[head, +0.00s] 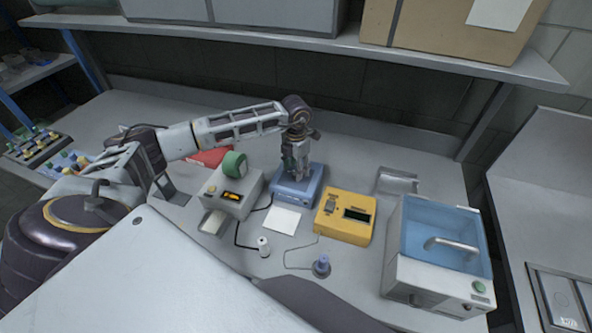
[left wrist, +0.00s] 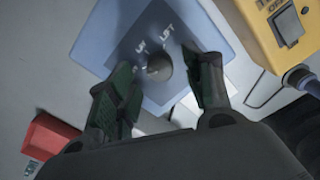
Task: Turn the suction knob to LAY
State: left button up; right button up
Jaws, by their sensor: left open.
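The blue suction box (head: 298,190) stands on the bench near the middle of the head view; it also fills the upper middle of the left wrist view (left wrist: 105,45). I cannot tell for sure which mark the knob points at. My left gripper (head: 297,172) is above the box, pointing down. In the left wrist view its open dark green fingers (left wrist: 163,85) are on either side of the knob, with gaps showing. The right gripper is not in view.
A yellow box (head: 345,228) stands right of the blue box, and a grey device with a green roll (head: 234,164) stands left. A red object (head: 212,156) lies behind that device. A white card (head: 283,220) lies in front. A blue-lidded tank (head: 441,240) is at the right.

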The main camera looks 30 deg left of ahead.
pick_arm(q)
jog(key=shift+f, duration=1.15)
jog(key=c, duration=1.1)
jog(key=shift+o, duration=0.2)
